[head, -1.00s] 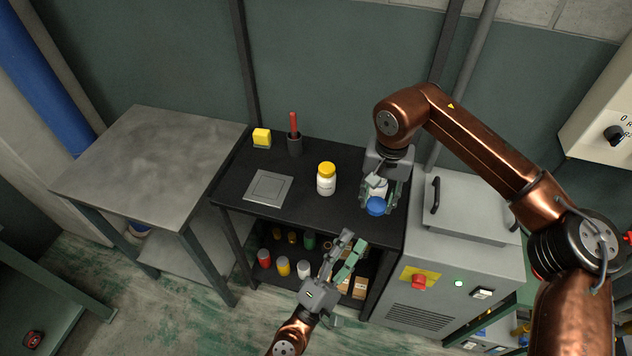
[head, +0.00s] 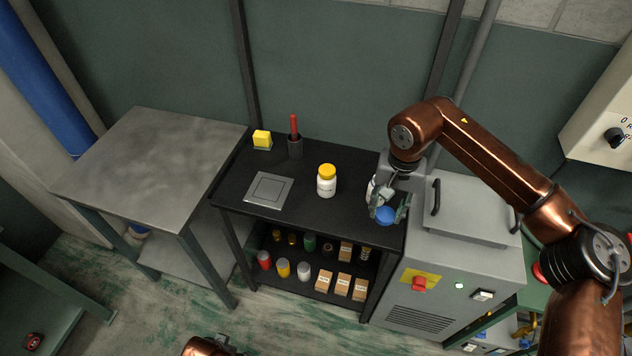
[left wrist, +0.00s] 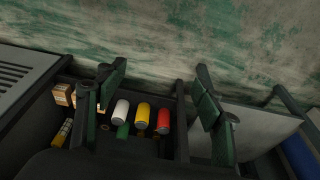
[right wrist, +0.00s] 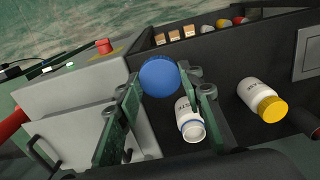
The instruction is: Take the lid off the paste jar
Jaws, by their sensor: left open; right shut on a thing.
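My right gripper (head: 387,212) is shut on a round blue lid (head: 385,216). The lid also shows between the fingertips in the right wrist view (right wrist: 159,76). A white jar (right wrist: 189,120) with a pale open-looking top and a thin blue ring stands beside the right finger in that view, apart from the lid. In the head view this jar is mostly hidden behind the gripper (head: 371,188). My left gripper (left wrist: 157,85) is open and empty in the left wrist view. In the head view only a piece of my left arm shows at the bottom edge.
A white jar with a yellow lid (head: 327,181) stands on the black table (head: 300,205), left of the gripper. A square grey plate (head: 269,190), a red-handled tool in a holder (head: 295,140) and a yellow block (head: 262,139) are farther left. A grey machine (head: 465,240) adjoins at right.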

